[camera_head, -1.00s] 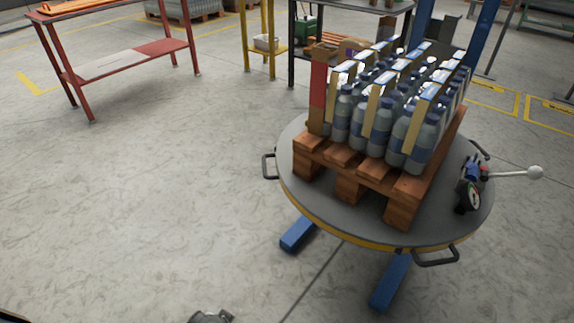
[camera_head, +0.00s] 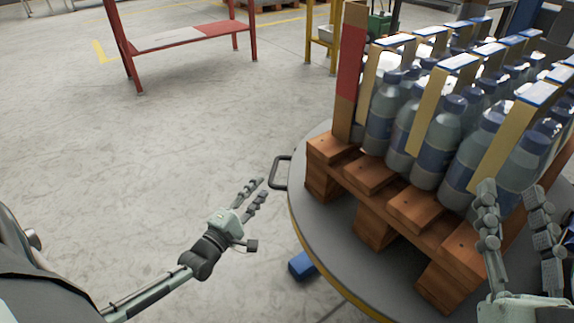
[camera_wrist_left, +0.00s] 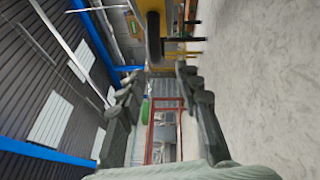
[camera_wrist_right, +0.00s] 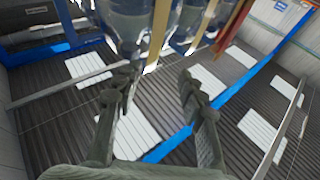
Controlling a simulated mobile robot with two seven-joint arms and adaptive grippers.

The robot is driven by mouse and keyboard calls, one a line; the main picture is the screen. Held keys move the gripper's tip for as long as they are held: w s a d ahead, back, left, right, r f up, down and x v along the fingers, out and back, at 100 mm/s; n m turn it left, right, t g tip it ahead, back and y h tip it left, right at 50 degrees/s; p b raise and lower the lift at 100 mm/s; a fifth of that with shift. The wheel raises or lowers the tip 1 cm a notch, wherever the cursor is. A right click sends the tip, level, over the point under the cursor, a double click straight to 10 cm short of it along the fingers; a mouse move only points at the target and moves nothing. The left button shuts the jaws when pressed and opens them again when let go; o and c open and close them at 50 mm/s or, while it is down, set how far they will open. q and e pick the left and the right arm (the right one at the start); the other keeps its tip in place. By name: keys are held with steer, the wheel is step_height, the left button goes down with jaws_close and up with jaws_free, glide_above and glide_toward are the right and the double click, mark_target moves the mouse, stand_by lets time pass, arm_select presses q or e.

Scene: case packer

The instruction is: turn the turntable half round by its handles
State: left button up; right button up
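The turntable (camera_head: 315,215) is a round grey disc with a yellow edge, carrying a wooden pallet (camera_head: 415,210) of bottles. One dark loop handle (camera_head: 282,172) sticks out from its left rim. My left gripper (camera_head: 262,190) is open just left of this handle, apparently not touching it. In the left wrist view the dark handle (camera_wrist_left: 154,38) shows ahead, between the spread fingers. My right gripper (camera_head: 512,194) is open and empty, in front of the bottles and pallet in the head view. No handle is visible near it; the turntable's right side is hidden or out of frame.
Several grey bottles (camera_head: 437,140) with tan straps and a red-and-tan corner post (camera_head: 349,75) stand on the pallet. A red-framed table (camera_head: 180,40) stands at the back left. The floor between is clear.

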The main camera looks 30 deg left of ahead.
mark_target(273, 169)
arm_select(q)
steer(key=w, duration=0.5)
steer(key=w+b, duration=0.1)
steer(key=w, duration=0.2)
steer(key=shift+a+r, duration=0.1)
steer(key=shift+r, duration=0.3)
arm_select(e)
steer(key=r, duration=0.1)
steer(key=t, duration=0.1)
steer(key=r+t, duration=0.1)
steer(key=shift+s+d+r, duration=0.25)
steer(key=shift+d+r, duration=0.1)
arm_select(q)
steer(key=shift+c, duration=0.2)
jaws_close()
